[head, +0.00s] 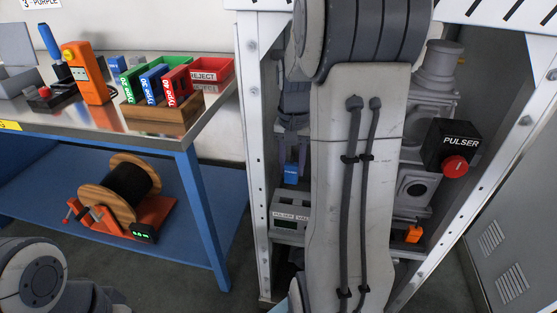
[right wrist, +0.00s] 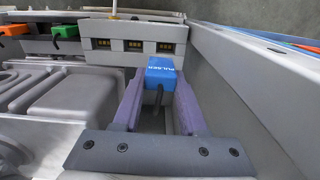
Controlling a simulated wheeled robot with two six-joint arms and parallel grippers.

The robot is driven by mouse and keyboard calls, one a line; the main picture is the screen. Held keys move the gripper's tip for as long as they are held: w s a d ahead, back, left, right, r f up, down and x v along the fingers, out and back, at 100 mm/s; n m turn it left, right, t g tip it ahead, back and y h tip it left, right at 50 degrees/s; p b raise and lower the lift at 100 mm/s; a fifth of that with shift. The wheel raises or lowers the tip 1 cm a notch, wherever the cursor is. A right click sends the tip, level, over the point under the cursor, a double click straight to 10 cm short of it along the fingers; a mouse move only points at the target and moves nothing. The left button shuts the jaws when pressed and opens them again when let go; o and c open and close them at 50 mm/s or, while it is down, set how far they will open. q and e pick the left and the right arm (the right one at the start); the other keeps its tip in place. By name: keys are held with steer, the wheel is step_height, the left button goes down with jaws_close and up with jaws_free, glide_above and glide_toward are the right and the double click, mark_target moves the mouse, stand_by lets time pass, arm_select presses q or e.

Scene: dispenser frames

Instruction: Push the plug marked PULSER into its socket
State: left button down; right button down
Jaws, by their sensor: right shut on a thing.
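My right gripper (head: 291,152) is inside the open cabinet, pointing down. Its purple-grey fingers show in the right wrist view (right wrist: 159,82), shut on the blue plug marked PULSER (right wrist: 160,71), with a dark cable at its rear. The plug also shows in the head view (head: 291,173), above the grey socket box (head: 290,214), over its left end labelled PULSER. In the right wrist view the socket box (right wrist: 122,59) has a row of dark openings, and the plug lines up with the rightmost. I cannot tell whether they touch. My left gripper is out of view.
An orange plug (head: 413,234) sits at the cabinet's right; a green plug (right wrist: 66,26) shows in the right wrist view. A black PULSER box with a red button (head: 455,150) is on the right. The cabinet wall (right wrist: 230,100) is close beside the fingers.

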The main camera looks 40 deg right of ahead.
mark_target(287, 182)
steer(key=shift+w+a, duration=0.35)
steer(key=shift+a, duration=0.1)
steer(key=shift+r+p, duration=0.2)
steer(key=shift+p, duration=0.35)
steer(key=shift+f+b, duration=1.9)
steer(key=shift+f, duration=1.15)
steer(key=shift+s+p, duration=0.1)
steer(key=shift+p, duration=0.85)
steer(key=shift+f+b, duration=0.6)
steer(key=shift+f, duration=0.9)
steer(key=shift+c, duration=1.8)
jaws_free()
